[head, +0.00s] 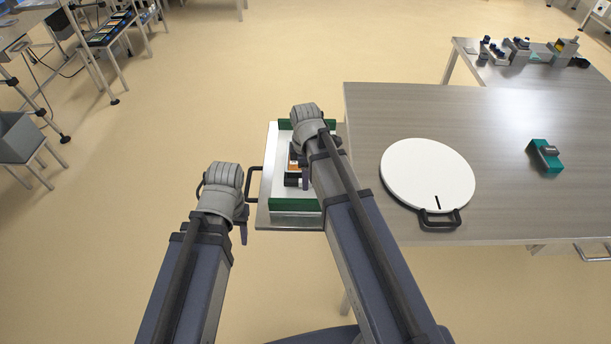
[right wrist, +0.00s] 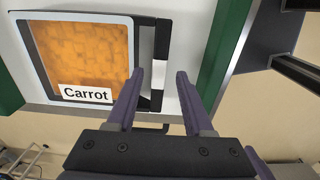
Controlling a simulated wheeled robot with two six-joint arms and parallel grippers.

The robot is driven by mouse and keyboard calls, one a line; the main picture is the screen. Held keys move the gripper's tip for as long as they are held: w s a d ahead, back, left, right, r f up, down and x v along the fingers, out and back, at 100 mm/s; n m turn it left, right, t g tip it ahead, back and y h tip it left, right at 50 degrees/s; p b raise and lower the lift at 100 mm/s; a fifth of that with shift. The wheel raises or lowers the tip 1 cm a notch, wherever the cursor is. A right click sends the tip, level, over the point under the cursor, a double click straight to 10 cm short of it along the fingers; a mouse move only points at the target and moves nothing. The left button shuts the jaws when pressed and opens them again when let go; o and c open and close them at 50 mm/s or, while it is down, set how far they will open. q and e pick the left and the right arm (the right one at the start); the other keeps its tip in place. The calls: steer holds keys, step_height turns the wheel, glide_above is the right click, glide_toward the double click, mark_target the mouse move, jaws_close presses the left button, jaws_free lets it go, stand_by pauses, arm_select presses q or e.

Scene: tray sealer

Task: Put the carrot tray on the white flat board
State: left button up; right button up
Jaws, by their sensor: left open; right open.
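The carrot tray (head: 293,161), with orange contents, sits in a white holder with green side walls, partly hidden by my right arm in the head view. In the right wrist view the tray (right wrist: 85,55) shows a "Carrot" label and a black handle (right wrist: 158,65) on its right edge. My right gripper (right wrist: 157,84) is open, its two fingers on either side of that handle; contact cannot be told. My left gripper (head: 243,232) is open and empty, left of the holder. The round white flat board (head: 428,172), with a black handle and a dark slot, lies on the grey table.
The holder (head: 290,125) adjoins the left edge of the grey table (head: 500,110) and has a black handle (head: 254,184) on its left. A teal device (head: 545,155) lies right of the board. The table between them is clear.

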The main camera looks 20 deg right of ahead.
step_height(320, 180, up, 10)
steer(key=p, duration=0.9)
steer(key=s+a+m+h, duration=0.1)
steer(key=s+a+m, duration=0.9)
steer(key=s, duration=0.4)
steer(key=shift+s+a+m, duration=0.2)
steer(key=shift+a+m, duration=0.05)
steer(key=shift+m, duration=0.25)
steer(key=shift+f, duration=0.1)
step_height(320, 180, down, 2)
steer(key=shift+f+b, duration=0.1)
steer(key=shift+b, duration=1.15)
steer(key=shift+d, duration=0.15)
